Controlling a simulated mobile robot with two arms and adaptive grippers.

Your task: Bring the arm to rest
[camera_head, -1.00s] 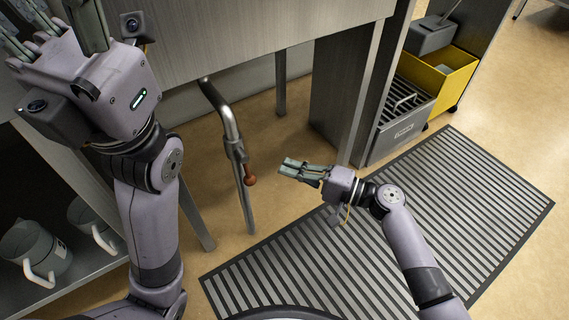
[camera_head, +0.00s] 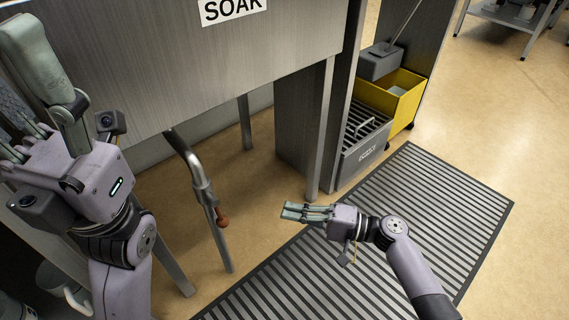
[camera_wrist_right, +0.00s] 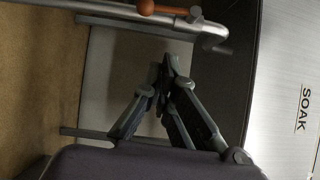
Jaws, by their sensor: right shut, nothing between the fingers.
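My right arm reaches in from the lower right of the head view, over the ribbed floor mat. Its gripper (camera_head: 292,211) points left, shut and empty, apart from the bent pipe (camera_head: 201,188) with the brown knob (camera_head: 222,220). In the right wrist view the fingertips (camera_wrist_right: 166,75) meet, with the pipe and its knob (camera_wrist_right: 147,7) beyond them. My left gripper (camera_head: 22,95) stands large at the left edge of the head view, fingers up and spread, with nothing seen between them. Part of it is cut off by the frame.
A metal sink unit labelled SOAK (camera_head: 232,10) spans the top left, with legs below. A grey crate (camera_head: 362,150) and a yellow bin (camera_head: 404,100) stand at right. The ribbed mat (camera_head: 430,200) covers the floor; open floor lies further right. A jug (camera_head: 62,285) is at lower left.

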